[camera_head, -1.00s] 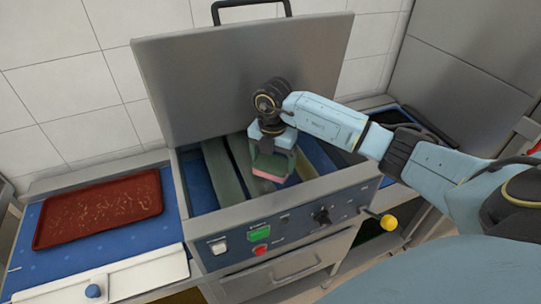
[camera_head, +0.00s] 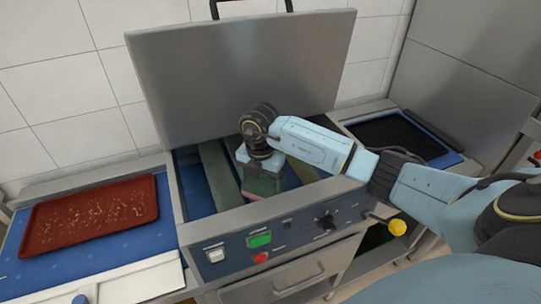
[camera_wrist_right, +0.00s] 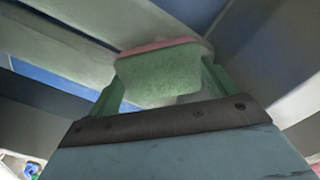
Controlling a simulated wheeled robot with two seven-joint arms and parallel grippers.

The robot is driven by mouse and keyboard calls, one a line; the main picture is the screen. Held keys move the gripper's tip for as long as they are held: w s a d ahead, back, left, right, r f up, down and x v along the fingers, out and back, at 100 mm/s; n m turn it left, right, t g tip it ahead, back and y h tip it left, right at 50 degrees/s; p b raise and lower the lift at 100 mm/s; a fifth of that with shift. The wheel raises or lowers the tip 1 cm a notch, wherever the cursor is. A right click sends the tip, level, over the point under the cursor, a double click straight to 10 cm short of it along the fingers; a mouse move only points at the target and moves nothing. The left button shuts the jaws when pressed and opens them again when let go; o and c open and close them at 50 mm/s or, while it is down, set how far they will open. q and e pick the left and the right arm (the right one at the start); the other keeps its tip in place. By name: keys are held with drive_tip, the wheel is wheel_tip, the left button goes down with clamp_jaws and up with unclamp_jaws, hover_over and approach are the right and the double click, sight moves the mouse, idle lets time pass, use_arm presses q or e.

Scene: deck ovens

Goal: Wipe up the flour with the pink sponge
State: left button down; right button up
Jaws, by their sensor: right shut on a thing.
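My right gripper (camera_head: 262,185) reaches down into the open-topped machine. It is shut on the sponge, a block with a green face and a pink edge. In the right wrist view the sponge (camera_wrist_right: 165,72) sits between the fingers, its pink edge at the far side, close to the grey-green strips (camera_wrist_right: 100,25). I cannot tell whether it touches them. The strips (camera_head: 218,172) run across the blue inside of the machine. Pale patches show on a strip in the wrist view; I cannot tell whether they are flour. My left gripper is not in view.
The machine's raised steel lid (camera_head: 240,80) stands behind the gripper, and its front rim and control panel (camera_head: 285,235) are close in front. A red tray (camera_head: 45,240) with pale crumbs lies on the blue counter at left. A dark tray (camera_head: 395,137) is at right.

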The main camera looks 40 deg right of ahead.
sight(273, 182)
drive_tip(key=shift+a+f, duration=0.1)
drive_tip(key=shift+a, duration=0.4)
drive_tip(key=shift+w+d, duration=0.1)
drive_tip(key=shift+d, duration=0.65)
drive_tip(key=shift+s+d, duration=0.25)
drive_tip(key=shift+d, duration=0.35)
drive_tip(key=shift+s+d, duration=0.25)
drive_tip(key=shift+d, duration=0.35)
drive_tip(key=shift+d+r, duration=0.15)
drive_tip(key=shift+r, duration=0.1)
drive_tip(key=shift+r+p, duration=0.35)
drive_tip(key=shift+r, duration=0.5)
wheel_tip(273, 182, up, 6)
drive_tip(key=p, duration=0.4)
drive_tip(key=shift+p, duration=0.4)
